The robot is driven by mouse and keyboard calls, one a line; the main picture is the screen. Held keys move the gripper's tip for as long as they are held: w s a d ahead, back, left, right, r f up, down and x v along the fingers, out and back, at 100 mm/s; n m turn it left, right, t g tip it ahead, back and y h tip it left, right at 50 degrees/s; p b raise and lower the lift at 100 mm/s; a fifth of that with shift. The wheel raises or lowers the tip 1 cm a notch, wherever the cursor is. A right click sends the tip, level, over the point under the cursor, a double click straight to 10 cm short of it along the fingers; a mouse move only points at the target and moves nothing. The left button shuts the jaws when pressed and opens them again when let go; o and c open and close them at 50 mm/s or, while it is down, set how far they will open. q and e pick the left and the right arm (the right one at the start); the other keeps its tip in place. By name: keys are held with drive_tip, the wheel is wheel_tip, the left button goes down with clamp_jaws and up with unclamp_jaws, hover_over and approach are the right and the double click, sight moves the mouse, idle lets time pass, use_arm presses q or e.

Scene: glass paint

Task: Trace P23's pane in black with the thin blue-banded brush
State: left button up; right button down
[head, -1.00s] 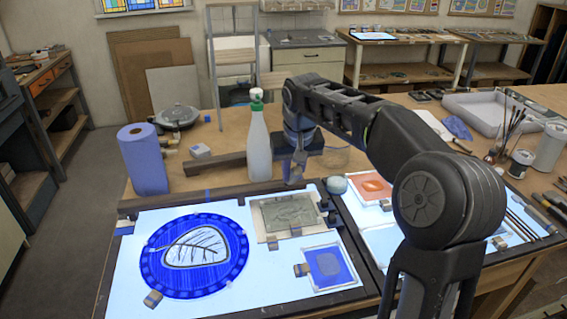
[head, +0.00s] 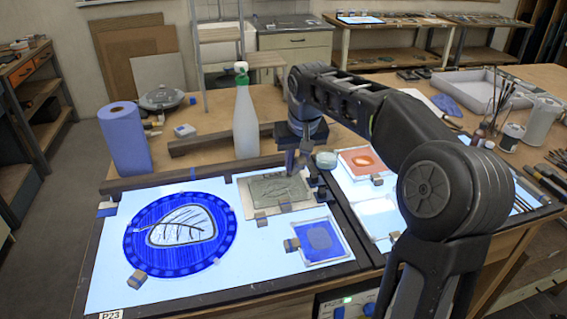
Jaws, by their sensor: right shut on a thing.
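The label P23 (head: 110,315) is on the front left edge of the left light panel (head: 185,285). On that panel lies a round blue pane (head: 137,240) with a clear leaf shape marked with black lines. My right gripper (head: 305,152) points down behind the grey slab (head: 262,203), near its back right edge. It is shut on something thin. I cannot make out a blue band, or whether the tip touches the slab. My left gripper is not in view.
A small blue square pane (head: 319,237) lies right of the round one. A green-topped bottle (head: 246,125) and a blue roll (head: 125,140) stand behind the panel. An orange pane (head: 362,161) lies on the right panel. Brushes in a holder (head: 495,110) stand at right.

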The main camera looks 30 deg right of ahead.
drive_tip(key=a+b, duration=0.1)
drive_tip(key=a, duration=0.8)
drive_tip(key=shift+f, duration=0.15)
drive_tip(key=shift+s+f+b, duration=0.1)
drive_tip(key=shift+b, duration=0.2)
idle(0.6)
drive_tip(key=shift+f, duration=0.15)
drive_tip(key=shift+f+b, duration=0.25)
drive_tip(key=shift+b, duration=0.05)
idle(0.4)
drive_tip(key=shift+w+d, duration=0.25)
drive_tip(key=shift+d, duration=0.3)
drive_tip(key=shift+p, duration=0.35)
